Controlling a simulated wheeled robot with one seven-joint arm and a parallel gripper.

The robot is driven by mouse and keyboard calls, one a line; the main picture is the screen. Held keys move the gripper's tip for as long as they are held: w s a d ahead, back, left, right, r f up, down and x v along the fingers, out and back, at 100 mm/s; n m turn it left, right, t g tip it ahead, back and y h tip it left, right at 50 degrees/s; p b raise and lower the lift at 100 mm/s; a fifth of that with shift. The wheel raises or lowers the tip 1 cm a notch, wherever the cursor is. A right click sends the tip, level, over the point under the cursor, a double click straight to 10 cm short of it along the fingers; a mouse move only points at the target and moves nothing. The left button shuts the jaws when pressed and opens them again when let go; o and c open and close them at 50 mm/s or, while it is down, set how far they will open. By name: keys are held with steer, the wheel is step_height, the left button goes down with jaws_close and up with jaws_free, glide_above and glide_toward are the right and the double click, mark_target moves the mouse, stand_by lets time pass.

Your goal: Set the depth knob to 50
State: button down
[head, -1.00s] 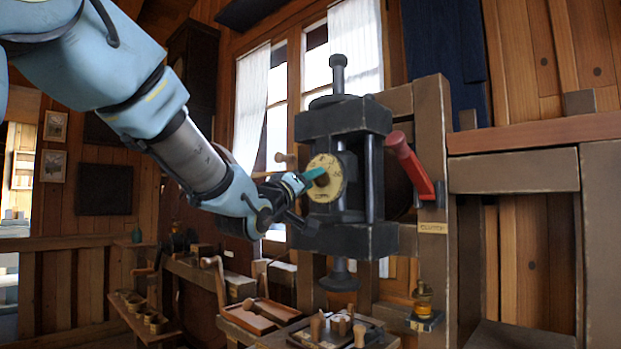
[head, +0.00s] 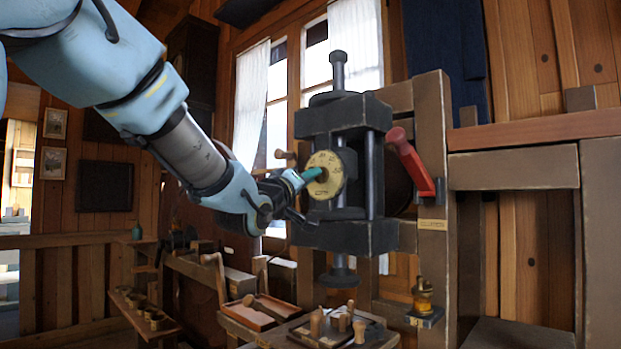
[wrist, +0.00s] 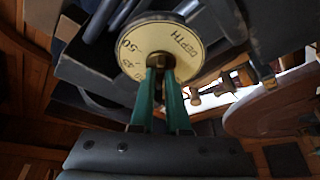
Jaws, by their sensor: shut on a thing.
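The depth knob is a round cream dial (head: 337,183) with dark markings on the front of a dark metal press (head: 345,121). In the wrist view the dial (wrist: 188,68) shows the word DEPTH at its right and 50 at its upper left, with smaller marks below the 50. My gripper (head: 314,174) reaches the dial from the left. In the wrist view its green fingers (wrist: 159,70) are shut on the grip at the dial's middle. The fingers hide much of that grip. I cannot make out the pointer or the exact setting.
A red lever (head: 409,163) stands right of the press, above a small label on a wooden post (head: 432,130). A low bench below holds wooden pegs (head: 338,322) and a tray (head: 252,316). A brass-coloured piece (head: 422,291) sits on a small bracket at the lower right.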

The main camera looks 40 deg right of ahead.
steer(key=shift+f+b, duration=0.15)
steer(key=shift+b, duration=0.3)
steer(key=m+g+b, duration=0.3)
steer(key=m+g, duration=0.1)
steer(key=m, duration=0.6)
steer(key=w+m+g+b, duration=0.1)
steer(key=m+g+b, duration=0.2)
steer(key=m, duration=0.8)
steer(key=m+g+b, duration=0.3)
steer(key=m+g, duration=0.3)
steer(key=m, duration=0.4)
steer(key=shift+w+a+r+m+y, duration=0.15)
steer(key=shift+r+m+y, duration=0.15)
steer(key=shift+r+y, duration=0.1)
steer(key=c, duration=0.9)
jaws_free()
